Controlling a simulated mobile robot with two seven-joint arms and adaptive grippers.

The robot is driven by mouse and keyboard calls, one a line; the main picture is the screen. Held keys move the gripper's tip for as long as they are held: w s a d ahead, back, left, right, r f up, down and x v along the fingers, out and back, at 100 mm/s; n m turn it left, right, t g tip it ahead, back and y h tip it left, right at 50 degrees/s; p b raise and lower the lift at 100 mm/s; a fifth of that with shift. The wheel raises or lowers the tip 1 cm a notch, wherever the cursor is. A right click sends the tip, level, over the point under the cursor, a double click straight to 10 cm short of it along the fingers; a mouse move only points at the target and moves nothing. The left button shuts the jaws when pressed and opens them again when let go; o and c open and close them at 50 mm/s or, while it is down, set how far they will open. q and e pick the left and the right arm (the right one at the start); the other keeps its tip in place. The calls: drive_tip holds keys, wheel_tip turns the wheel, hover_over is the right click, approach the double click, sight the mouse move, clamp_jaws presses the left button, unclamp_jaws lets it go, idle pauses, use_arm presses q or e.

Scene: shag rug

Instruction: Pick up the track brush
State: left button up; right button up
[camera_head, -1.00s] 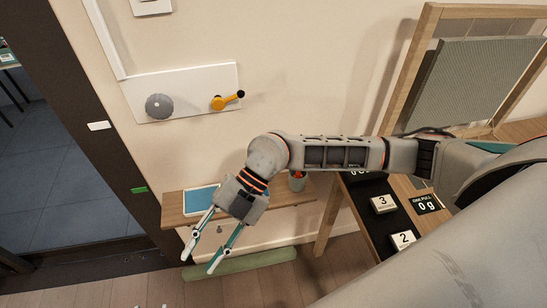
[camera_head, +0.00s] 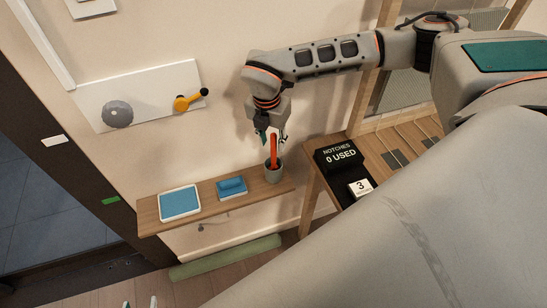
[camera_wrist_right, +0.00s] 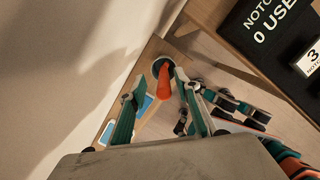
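The track brush (camera_head: 274,151), as I take it, is an orange-red handle standing slightly tilted in a grey cup (camera_head: 273,174) on the wall shelf. My right gripper (camera_head: 273,136) is above the cup, fingers apart, at the top of the handle. In the right wrist view the brush (camera_wrist_right: 163,84) lies just beyond and between the spread fingertips (camera_wrist_right: 152,84), nearer the right finger; contact is not clear. The brush's lower end is hidden in the cup. Only the tips of my left gripper (camera_head: 140,302) show at the bottom edge, apart and empty.
The shelf (camera_head: 236,205) also holds a blue-topped tray (camera_head: 180,203) and a blue block (camera_head: 231,187). A wall panel with a grey knob (camera_head: 118,114) and yellow lever (camera_head: 188,101) is above. A wooden bench with a black notches sign (camera_head: 338,156) stands right of the cup.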

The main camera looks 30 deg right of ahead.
sight(275, 149)
drive_tip(key=f, duration=0.4)
drive_tip(key=shift+s+d+f, duration=0.1)
drive_tip(key=shift+d+f, duration=0.05)
drive_tip(key=shift+d, duration=0.25)
clamp_jaws()
